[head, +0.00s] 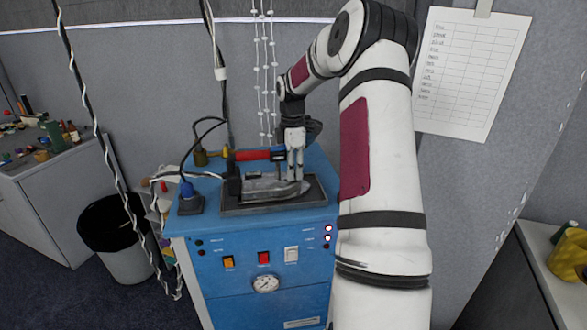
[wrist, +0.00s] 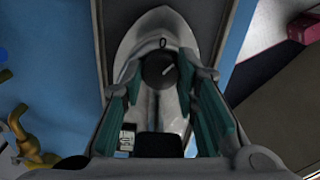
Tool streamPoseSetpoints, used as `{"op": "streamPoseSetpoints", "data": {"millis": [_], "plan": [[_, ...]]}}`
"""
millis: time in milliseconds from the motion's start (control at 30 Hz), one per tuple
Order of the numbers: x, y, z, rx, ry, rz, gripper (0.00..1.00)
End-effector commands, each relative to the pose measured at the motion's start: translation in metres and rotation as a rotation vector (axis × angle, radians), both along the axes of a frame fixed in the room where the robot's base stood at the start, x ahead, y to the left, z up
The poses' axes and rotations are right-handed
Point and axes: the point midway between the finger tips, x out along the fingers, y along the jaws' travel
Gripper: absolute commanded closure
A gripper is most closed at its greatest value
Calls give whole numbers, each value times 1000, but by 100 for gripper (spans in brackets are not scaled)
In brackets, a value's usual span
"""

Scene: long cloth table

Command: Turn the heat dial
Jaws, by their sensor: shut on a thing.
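A grey clothes iron (head: 262,188) with a red handle (head: 252,155) rests flat on a dark plate on top of a blue cabinet. In the wrist view, the iron's pointed nose (wrist: 160,25) points up the picture. The round dark heat dial (wrist: 158,70) sits behind the nose, with a light pointer line slanting up to the right and a small "0" mark just ahead of it. My gripper (head: 295,174) reaches down onto the iron's front. Its fingers stand on both sides of the dial and are shut on it. In the head view the fingers hide the dial.
The blue cabinet (head: 230,270) has switches, lamps and a round gauge (head: 265,283) on its front. A blue-topped item (head: 188,200) stands at its left corner, near a cable. White beaded cords hang behind. A black-lined bin (head: 115,230) stands on the left.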

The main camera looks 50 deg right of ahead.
Motion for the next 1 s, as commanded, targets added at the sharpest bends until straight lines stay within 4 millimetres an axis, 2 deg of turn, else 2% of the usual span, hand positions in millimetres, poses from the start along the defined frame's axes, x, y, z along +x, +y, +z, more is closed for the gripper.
{"op": "streamPoseSetpoints", "data": {"millis": [200, 467, 500, 567, 600, 867, 1000], "plan": [[0, 0, 0, 0, 2, -134, 100], [0, 0, 0, 1, 2, -139, 100], [0, 0, 0, 1, 2, -139, 68], [0, 0, 0, 1, 2, -139, 54], [0, 0, 0, 1, 2, -139, 51], [0, 0, 0, 1, 1, -138, 51], [1, 0, 8, 0, -1, -138, 51]]}}
